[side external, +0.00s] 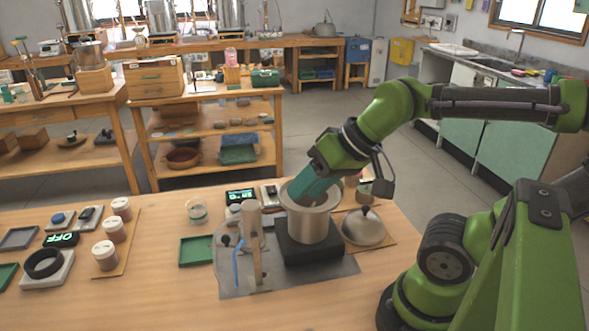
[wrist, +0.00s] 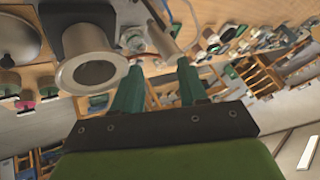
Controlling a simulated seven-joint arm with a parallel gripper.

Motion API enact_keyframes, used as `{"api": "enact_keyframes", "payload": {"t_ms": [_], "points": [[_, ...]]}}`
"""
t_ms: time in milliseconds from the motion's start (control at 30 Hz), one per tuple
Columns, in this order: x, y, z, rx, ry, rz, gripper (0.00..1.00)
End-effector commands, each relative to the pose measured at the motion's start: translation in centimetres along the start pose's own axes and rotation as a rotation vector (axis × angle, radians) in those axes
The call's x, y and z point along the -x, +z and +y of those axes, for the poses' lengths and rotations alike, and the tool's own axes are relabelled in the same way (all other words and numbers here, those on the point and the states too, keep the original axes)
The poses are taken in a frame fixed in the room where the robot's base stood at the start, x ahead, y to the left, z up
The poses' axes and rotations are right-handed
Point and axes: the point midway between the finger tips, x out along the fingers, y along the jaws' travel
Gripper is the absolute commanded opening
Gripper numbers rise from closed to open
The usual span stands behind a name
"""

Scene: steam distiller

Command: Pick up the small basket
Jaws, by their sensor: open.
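A metal pot (side external: 309,222) with a wide flared rim stands on a black base (side external: 308,247) in the middle of the bench. In the wrist view the pot (wrist: 92,72) is left of my fingers, its round opening facing the camera. I cannot make out a separate small basket; whether one sits inside the pot is unclear. My gripper (side external: 303,196) has its teal fingers pointing down over the pot's opening in the side view. In the wrist view my gripper (wrist: 160,64) is open, with nothing visible between its fingers. The fingertips' depth relative to the rim is unclear.
A post with a blue tube (side external: 237,262) stands close left of the pot. A domed lid (side external: 362,226) lies on a board to its right. A green tray (side external: 196,251) and several white jars (side external: 105,255) are further left.

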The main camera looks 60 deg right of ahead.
Motion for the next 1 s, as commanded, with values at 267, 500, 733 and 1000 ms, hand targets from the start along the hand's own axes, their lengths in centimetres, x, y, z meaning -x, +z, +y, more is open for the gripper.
{"api": "enact_keyframes", "payload": {"t_ms": [267,500,733,1000], "points": [[0.0,0.0,0.0,0.000,0.000,0.000,0.78],[0.0,0.0,0.0,0.000,0.000,0.000,0.92],[-0.6,-0.4,1.3,-0.049,0.038,-0.014,0.92],[-2.6,-7.4,11.1,-0.318,0.255,-0.099,0.92]]}}
